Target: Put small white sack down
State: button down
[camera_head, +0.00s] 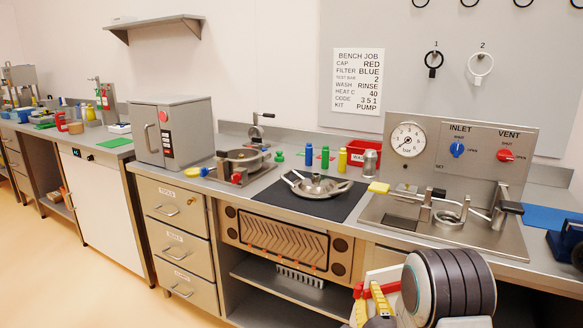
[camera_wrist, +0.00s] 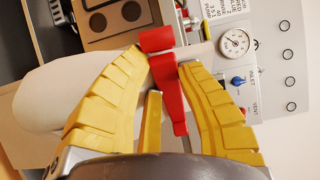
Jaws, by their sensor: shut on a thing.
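The small white sack (camera_wrist: 60,95), pale and rounded, shows behind and to the left of the fingers. The red piece seems to be the sack's closure; the join is hidden by a finger. In the head view my gripper (camera_head: 372,310) is at the bottom, in front of the bench, with the red piece (camera_head: 376,291) at its fingers. Most of the sack is hidden or out of frame there.
The grey bench (camera_head: 290,205) runs across, with a dark mat (camera_head: 325,205) under a metal pan (camera_head: 318,186). A gauge panel (camera_head: 460,150) with a clamp fixture stands at right. Small bottles (camera_head: 325,157) and a red bin (camera_head: 362,152) stand behind. The shelf below (camera_head: 285,285) is partly free.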

aim_at(369, 276)
jog(key=shift+a+f, duration=0.2)
jog(key=shift+a, duration=0.5)
jog(key=shift+w+d+r+p, duration=0.1)
jog(key=shift+w+r+p, duration=0.05)
jog(key=shift+r+p, duration=0.25)
jog(key=r+p, duration=0.1)
jog(key=p, duration=0.2)
jog(key=w+r+p, duration=0.1)
jog(key=p, duration=0.3)
jog(key=r+p, duration=0.1)
jog(key=p, duration=0.2)
jog(key=shift+w+r+p, duration=0.3)
jog(key=shift+w+p, duration=0.05)
jog(key=shift+w, duration=0.05)
jog(key=r+p, duration=0.1)
jog(key=p, duration=0.3)
jog(key=shift+w, duration=0.1)
jog(key=shift+r+p, duration=0.1)
jog(key=shift+p, duration=1.6)
